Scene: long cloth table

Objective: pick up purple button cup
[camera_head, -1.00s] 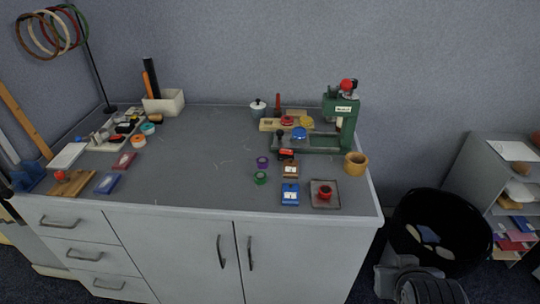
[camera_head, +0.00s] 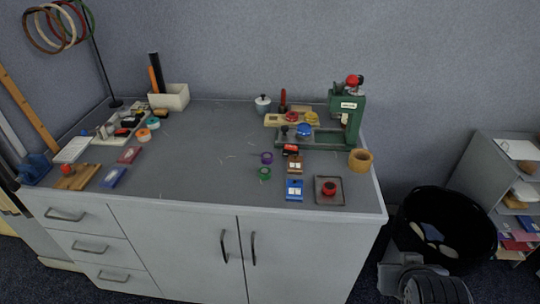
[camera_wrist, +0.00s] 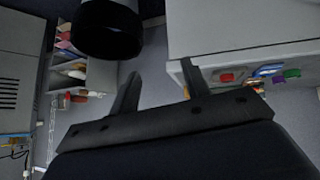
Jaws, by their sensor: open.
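The purple button cup (camera_head: 267,157) is a small round cup standing on the grey cabinet top, just behind a similar green cup (camera_head: 264,174). The head view shows part of my arm at the bottom right, but not the fingers.
Right of the cups lie a blue box (camera_head: 294,190), a tray with a red piece (camera_head: 330,191) and a tan ring (camera_head: 360,160). A green press (camera_head: 346,115) stands behind. A black bin (camera_head: 445,229) and a shelf (camera_head: 512,190) stand right of the cabinet. The cabinet top's middle is clear.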

